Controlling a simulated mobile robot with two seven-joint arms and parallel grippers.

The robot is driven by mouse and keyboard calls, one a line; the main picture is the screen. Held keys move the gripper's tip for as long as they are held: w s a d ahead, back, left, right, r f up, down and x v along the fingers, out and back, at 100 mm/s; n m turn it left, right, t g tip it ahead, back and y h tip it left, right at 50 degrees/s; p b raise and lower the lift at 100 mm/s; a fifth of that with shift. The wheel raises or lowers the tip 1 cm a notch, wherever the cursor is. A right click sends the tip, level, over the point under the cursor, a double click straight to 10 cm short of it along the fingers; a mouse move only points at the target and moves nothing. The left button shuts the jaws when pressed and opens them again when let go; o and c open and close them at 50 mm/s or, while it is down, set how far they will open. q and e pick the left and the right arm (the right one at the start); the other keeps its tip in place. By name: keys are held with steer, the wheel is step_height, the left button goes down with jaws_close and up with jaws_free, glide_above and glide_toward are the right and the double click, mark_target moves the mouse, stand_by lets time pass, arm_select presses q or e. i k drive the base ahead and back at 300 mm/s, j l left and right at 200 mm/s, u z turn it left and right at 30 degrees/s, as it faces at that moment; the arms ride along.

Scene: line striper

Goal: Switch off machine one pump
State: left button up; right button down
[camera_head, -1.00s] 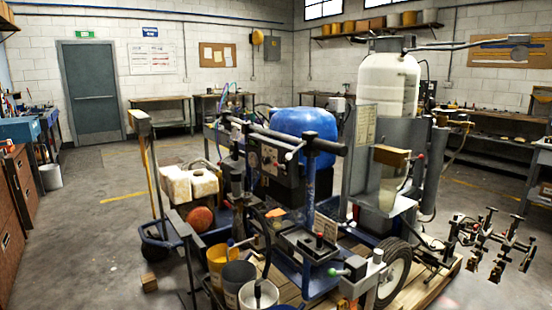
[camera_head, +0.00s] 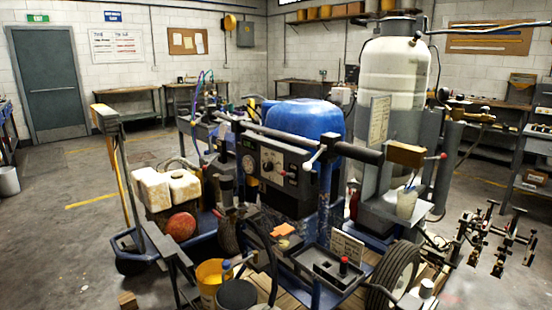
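A line striper machine (camera_head: 325,208) with a blue tank (camera_head: 305,118) stands in the middle of the view. Its dark control panel (camera_head: 273,166) faces me and carries a round dial (camera_head: 249,164) and several small knobs. I cannot read the labels or tell which control is the pump switch, or whether it is on or off. A red-topped lever (camera_head: 343,264) stands on a grey tray-like box low at the front. Neither of my grippers shows in the view.
A tall white tank (camera_head: 392,75) stands behind on the right. A yellow bucket (camera_head: 211,280) and a dark bucket (camera_head: 236,294) are at the front. Black metal fittings (camera_head: 493,238) stand on the floor at right. The floor at left (camera_head: 60,240) is mostly clear.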

mark_target(284, 174)
steer(key=i+j+z, duration=0.15)
steer(key=i+j, duration=1.05)
